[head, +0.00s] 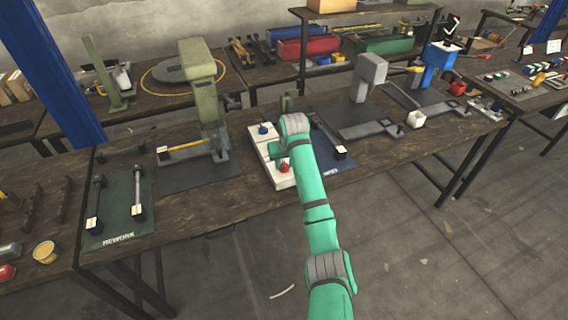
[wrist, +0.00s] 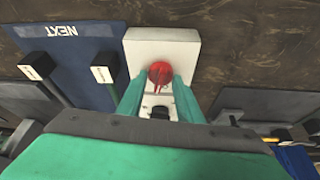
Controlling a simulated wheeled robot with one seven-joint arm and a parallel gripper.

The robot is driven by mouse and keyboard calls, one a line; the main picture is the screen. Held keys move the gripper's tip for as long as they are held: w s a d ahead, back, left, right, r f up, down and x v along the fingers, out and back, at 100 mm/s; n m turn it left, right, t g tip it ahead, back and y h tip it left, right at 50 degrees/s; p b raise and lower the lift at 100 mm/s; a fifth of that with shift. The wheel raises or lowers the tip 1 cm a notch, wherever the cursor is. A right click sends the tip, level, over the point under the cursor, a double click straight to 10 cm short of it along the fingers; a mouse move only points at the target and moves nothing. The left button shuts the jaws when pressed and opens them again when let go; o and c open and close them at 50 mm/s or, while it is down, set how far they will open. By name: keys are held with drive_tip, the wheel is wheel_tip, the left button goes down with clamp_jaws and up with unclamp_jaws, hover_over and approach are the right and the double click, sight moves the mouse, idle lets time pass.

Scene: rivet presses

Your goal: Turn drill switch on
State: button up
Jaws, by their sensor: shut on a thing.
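A white panel (head: 285,184) lies on the workbench and bears a red knob (head: 284,168) near its front end and a blue knob (head: 264,128) near its back end. In the wrist view the red knob (wrist: 160,73) sits between the two green fingers of my gripper (wrist: 161,80) on the white panel (wrist: 160,45). My gripper is shut on the red knob. A dark part (wrist: 157,111) shows below the knob, between the fingers. In the head view my arm hides part of the panel, and the fingers are mostly hidden. No label naming the drill switch is readable.
A blue mat (wrist: 70,55) marked NEXT lies beside the panel, with black-ended bars on it. A green press (head: 203,85) stands to the left; a grey press (head: 369,75) and a blue press (head: 438,62) stand to the right. A REWORK mat (head: 118,205) lies at far left.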

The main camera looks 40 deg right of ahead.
drive_tip(key=m, duration=0.1)
drive_tip(key=m+h, duration=0.1)
drive_tip(key=m, duration=0.2)
drive_tip(key=shift+w+a+g, duration=0.25)
drive_tip(key=shift+a+g, duration=0.05)
drive_tip(key=shift+g, duration=0.1)
drive_tip(key=m+g+h, duration=0.1)
drive_tip(key=m, duration=0.3)
drive_tip(key=shift+r, duration=0.1)
drive_tip(key=m+g+h, duration=0.1)
drive_tip(key=m, duration=0.2)
drive_tip(key=shift+w+m+g, duration=0.1)
drive_tip(key=shift+m+g, duration=0.2)
drive_tip(key=shift+m, duration=0.1)
drive_tip(key=shift+d+m, duration=0.1)
drive_tip(key=shift+m, duration=0.2)
drive_tip(key=shift+w+a, duration=0.2)
drive_tip(key=shift+a, duration=0.1)
drive_tip(key=shift+s+d, duration=0.1)
drive_tip(key=shift+d, duration=0.05)
drive_tip(key=o, duration=1)
drive_tip(key=shift+s+d, duration=0.1)
drive_tip(key=shift+s, duration=0.05)
